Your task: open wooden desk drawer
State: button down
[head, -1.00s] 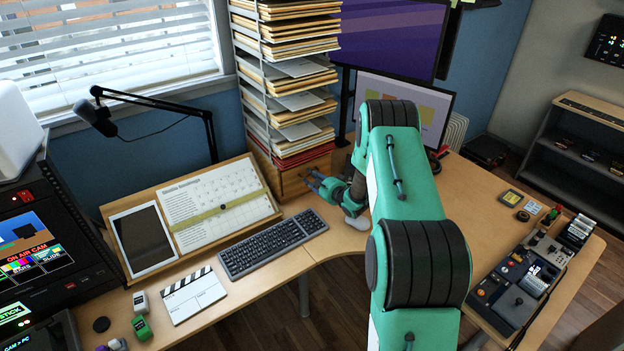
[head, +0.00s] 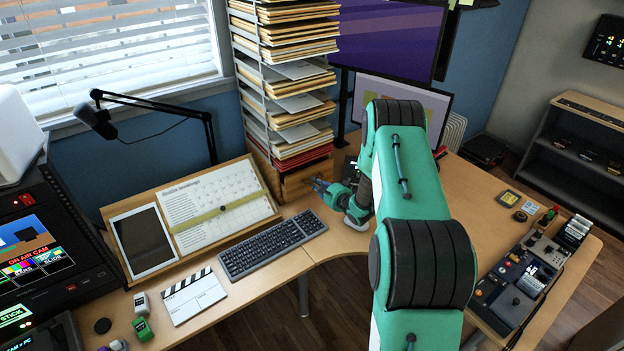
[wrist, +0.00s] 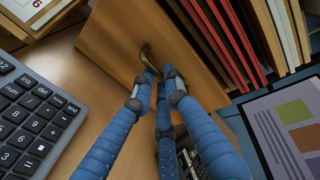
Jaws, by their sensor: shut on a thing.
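The wooden desk drawer (head: 294,186) is at the base of the tall paper rack, at the back corner of the desk. Its plain wooden front (wrist: 108,32) fills the upper middle of the wrist view. A curved brass handle (wrist: 147,57) sticks out from it. My gripper (head: 318,185) is at the drawer front in the head view. In the wrist view its blue fingers (wrist: 160,80) are shut on the handle, with the fingertips partly covering it. I cannot tell whether the drawer stands out from its case.
A keyboard (head: 272,245) lies left of my gripper, with a calendar board (head: 218,208) behind it. The paper rack (head: 286,85) rises above the drawer. A monitor (head: 362,98) stands close behind my arm. Bare desktop (head: 335,238) lies in front of the drawer.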

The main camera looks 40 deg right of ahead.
jog(key=f+p+v, duration=0.1)
jog(key=p+v, duration=0.1)
jog(key=v, duration=0.6)
jog(key=f+p+v, duration=0.2)
jog(key=v, duration=0.6)
jog(key=shift+s+f, duration=0.15)
jog(key=shift+s, duration=0.35)
jog(key=c, duration=1.7)
grip_release()
jog(key=shift+c, duration=0.2)
jog(key=shift+s, duration=0.1)
jog(key=v, duration=1.1)
jog(key=shift+s, duration=0.4)
